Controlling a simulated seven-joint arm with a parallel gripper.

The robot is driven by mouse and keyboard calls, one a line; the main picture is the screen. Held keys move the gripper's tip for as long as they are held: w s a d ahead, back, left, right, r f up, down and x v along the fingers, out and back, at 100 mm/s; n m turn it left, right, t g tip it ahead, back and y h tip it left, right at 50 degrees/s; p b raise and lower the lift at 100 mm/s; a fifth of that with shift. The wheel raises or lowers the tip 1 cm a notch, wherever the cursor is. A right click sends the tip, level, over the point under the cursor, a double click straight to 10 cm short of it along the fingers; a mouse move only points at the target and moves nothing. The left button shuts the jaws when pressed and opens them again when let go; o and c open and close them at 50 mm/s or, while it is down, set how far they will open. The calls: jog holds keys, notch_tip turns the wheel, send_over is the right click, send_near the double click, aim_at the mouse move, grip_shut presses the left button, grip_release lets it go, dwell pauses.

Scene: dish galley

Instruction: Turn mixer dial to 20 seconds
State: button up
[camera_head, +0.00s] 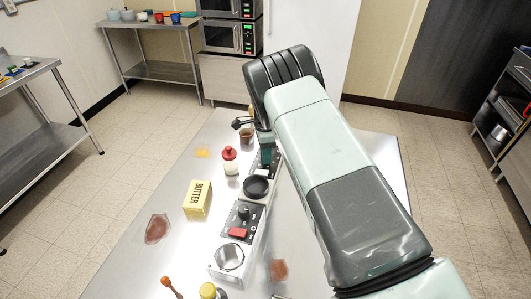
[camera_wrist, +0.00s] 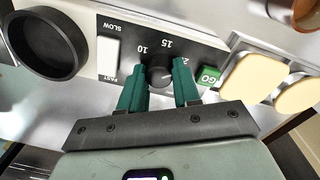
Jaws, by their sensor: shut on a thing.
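The mixer dial (camera_wrist: 160,73) is a dark round knob on a black panel (camera_wrist: 130,32), with the numbers 10, 15 and a partly hidden 20 around it. My gripper (camera_wrist: 160,84) has its two green fingers on either side of the dial, shut on it. The dial's pointer is too small to read surely. A white SLOW/FAST switch (camera_wrist: 108,57) is left of the dial, and a green GO button (camera_wrist: 210,75) is to its right. In the head view my gripper (camera_head: 266,155) is low over the far part of the appliance row, and my arm hides much of it.
A black round bowl (camera_head: 256,187) stands beside the panel. Nearer are a second panel with a red button (camera_head: 239,232) and a clear jar (camera_head: 229,257). A butter box (camera_head: 197,200), a red-capped bottle (camera_head: 230,162) and a brown cup (camera_head: 246,136) stand close by.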

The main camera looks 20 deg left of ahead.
jog(key=o, duration=1.1)
jog(key=shift+c, duration=0.2)
notch_tip(320, 180, up, 11)
jog(key=shift+w, duration=0.25)
jog(key=shift+a+f, duration=0.1)
